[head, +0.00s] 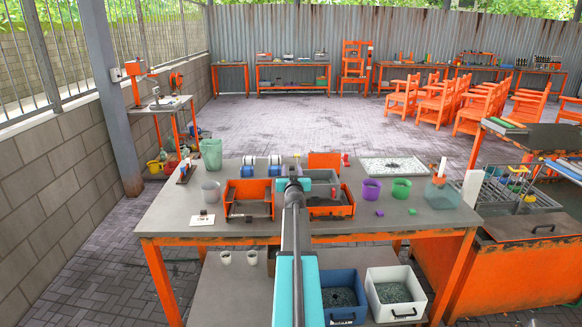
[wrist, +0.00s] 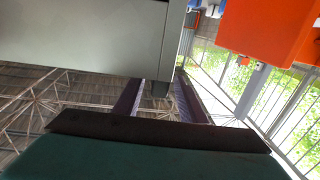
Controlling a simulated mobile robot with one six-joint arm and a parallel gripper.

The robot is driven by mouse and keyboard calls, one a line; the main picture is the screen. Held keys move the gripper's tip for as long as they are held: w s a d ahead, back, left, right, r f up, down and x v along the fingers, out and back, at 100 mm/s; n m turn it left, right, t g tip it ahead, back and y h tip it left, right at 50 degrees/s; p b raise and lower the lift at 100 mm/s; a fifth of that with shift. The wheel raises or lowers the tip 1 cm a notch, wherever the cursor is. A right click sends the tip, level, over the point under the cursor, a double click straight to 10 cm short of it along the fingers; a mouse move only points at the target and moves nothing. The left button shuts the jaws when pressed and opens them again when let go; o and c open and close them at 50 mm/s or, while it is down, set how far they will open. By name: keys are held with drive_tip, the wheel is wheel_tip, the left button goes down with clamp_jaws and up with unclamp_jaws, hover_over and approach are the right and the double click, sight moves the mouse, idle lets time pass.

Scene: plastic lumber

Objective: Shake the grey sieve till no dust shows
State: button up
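A grey, shallow box-like thing (head: 320,176), which looks like the grey sieve, is at the middle of the table, at the back of an orange tray (head: 330,207). My arm's end covers its left part. No mesh or dust can be made out on it. My gripper is at the far end of my arm, by the left edge of the grey thing; its fingertips are hidden in the head view. In the wrist view a plain grey surface (wrist: 85,45) fills the upper left, very close. Whether I hold it cannot be told.
Another orange tray (head: 249,198) stands to the left. A blue bin (head: 343,298) and a white bin (head: 395,294) stand on the lower shelf.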

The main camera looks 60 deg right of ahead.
drive_tip(key=shift+x, duration=1.9)
clamp_jaws()
